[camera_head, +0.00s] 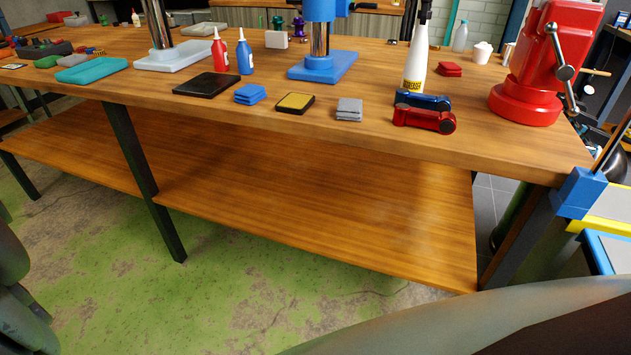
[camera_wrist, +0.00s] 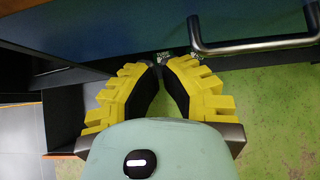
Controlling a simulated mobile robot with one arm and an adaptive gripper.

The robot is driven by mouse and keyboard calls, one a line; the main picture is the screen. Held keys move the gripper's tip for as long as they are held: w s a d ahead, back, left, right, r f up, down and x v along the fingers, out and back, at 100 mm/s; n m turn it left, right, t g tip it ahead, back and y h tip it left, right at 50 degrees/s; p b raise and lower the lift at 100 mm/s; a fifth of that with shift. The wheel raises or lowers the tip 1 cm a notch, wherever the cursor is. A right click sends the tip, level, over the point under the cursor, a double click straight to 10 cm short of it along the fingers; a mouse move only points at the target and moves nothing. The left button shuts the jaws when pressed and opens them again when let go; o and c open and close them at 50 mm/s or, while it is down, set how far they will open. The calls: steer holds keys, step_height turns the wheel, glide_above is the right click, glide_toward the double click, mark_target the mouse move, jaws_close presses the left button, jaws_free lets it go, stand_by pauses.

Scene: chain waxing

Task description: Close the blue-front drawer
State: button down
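In the wrist view, a dark blue panel (camera_wrist: 115,35) crosses the upper part, with a grey metal bar handle (camera_wrist: 255,43) at the upper right. The panel looks like the blue drawer front. My gripper (camera_wrist: 160,64) has yellow ribbed fingers with black inner pads. Its fingertips come almost together just below the panel, left of the handle, with nothing seen held. I cannot tell whether the tips touch the panel. In the head view, a blue-edged unit (camera_head: 605,252) at the right edge may be the drawer; my gripper is not seen there.
A wooden workbench (camera_head: 330,148) with a lower shelf (camera_head: 330,215) fills the head view. A red press (camera_head: 540,65), bottles and small blocks stand on it. A blue block (camera_head: 578,192) is at its right corner. Green floor (camera_head: 230,290) is open in front.

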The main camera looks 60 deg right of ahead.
steer(key=p+v, duration=0.6)
steer(key=v, duration=0.4)
steer(key=shift+w, duration=0.15)
